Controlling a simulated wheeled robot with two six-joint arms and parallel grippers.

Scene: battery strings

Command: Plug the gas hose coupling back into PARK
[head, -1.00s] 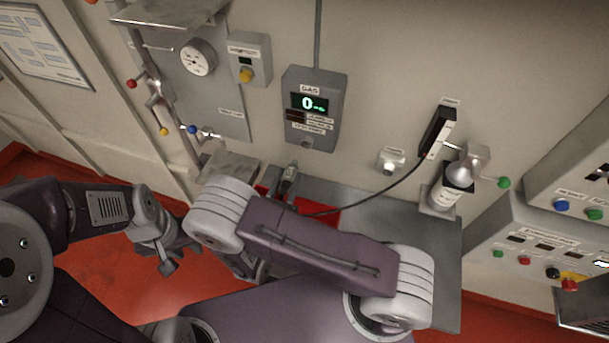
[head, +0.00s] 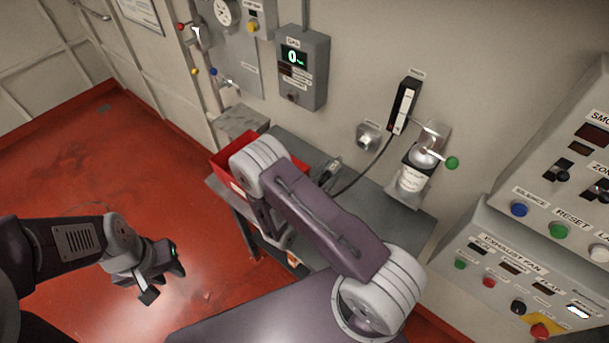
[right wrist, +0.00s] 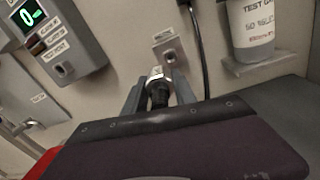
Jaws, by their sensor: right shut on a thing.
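My right gripper (right wrist: 159,88) is shut on the hose coupling (right wrist: 157,77), which has a silver tip and a black body. In the head view the coupling (head: 330,168) shows small beyond my right forearm, above the grey bench. A black hose (head: 372,168) runs from it up to the black wall unit. A small grey wall socket (head: 368,137) is up and to the right of the coupling, apart from it. The socket also shows in the right wrist view (right wrist: 168,52), just beyond the coupling tip. Its label is too small to read. My left gripper (head: 163,280) is open and empty over the red floor.
The gas display box (head: 303,70) is on the wall left of the socket. A test gas bottle (head: 413,172) stands in a wall bracket to its right. A red bin (head: 224,167) is at the bench's left end. Control panels (head: 540,265) are at the right.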

